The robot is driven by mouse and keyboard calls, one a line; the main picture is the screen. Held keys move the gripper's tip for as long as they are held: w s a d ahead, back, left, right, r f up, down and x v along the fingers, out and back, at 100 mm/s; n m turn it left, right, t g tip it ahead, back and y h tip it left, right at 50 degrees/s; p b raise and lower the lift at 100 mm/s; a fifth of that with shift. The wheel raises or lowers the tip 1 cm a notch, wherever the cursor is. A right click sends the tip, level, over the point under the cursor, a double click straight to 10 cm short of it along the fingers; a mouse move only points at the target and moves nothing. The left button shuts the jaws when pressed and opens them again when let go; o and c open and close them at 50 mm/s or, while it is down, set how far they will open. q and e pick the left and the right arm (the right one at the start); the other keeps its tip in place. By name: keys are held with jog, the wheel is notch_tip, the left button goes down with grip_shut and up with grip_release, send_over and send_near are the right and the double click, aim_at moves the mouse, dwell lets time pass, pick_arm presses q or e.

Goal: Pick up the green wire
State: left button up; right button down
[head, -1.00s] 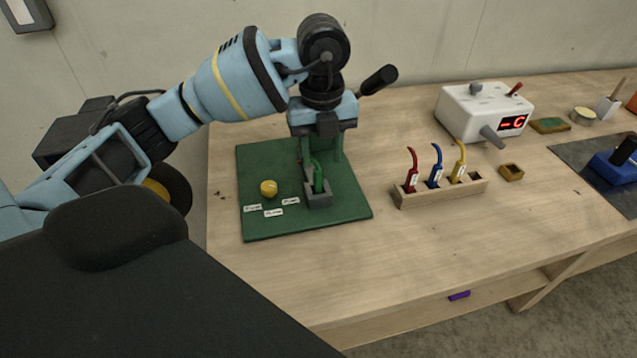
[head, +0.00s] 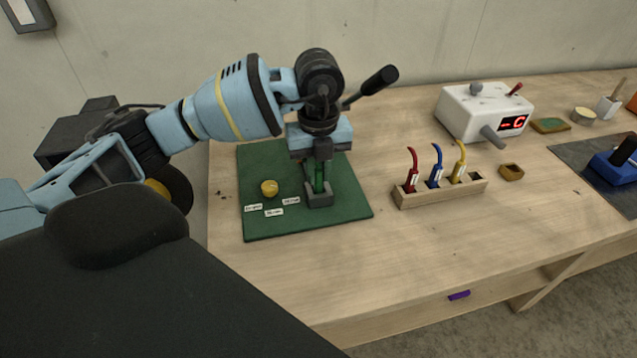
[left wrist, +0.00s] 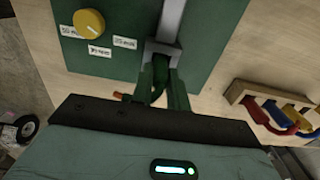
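The green wire (head: 319,180) stands in a small grey block (head: 319,200) on the green board (head: 262,222). My left gripper (head: 321,170) points down over the block, with its fingers close together around the wire and apparently pinching it. In the left wrist view, the green wire (left wrist: 160,72) shows as a curved piece between the fingers (left wrist: 162,92), its lower end still in the grey block. The fingers partly hide the wire in both views. My right gripper is not in view.
A yellow knob (head: 269,188) and white labels (head: 274,212) lie left of the block. A lever with a black handle (head: 378,80) rises behind the gripper. A wooden rack (head: 440,193) with red, blue and yellow wires stands to the right. A white meter (head: 480,110) stands behind it.

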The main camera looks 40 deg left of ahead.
pick_arm(q)
grip_shut()
jog(key=shift+r, duration=0.55)
jog(key=shift+s+d+r, duration=0.1)
jog(key=shift+s+r, duration=0.1)
jog(key=shift+r, duration=0.45)
jog(key=shift+s+d+r, duration=0.1)
jog(key=shift+s+r, duration=0.05)
jog(key=shift+r, duration=0.45)
jog(key=s+d, duration=0.3)
jog(key=s, duration=0.4)
jog(key=s+d+r, duration=0.1)
jog(key=s+d, duration=0.2)
jog(key=s, duration=0.3)
jog(key=shift+s+d+r, duration=0.2)
jog(key=shift+s+d, duration=0.1)
jog(key=shift+s, duration=0.05)
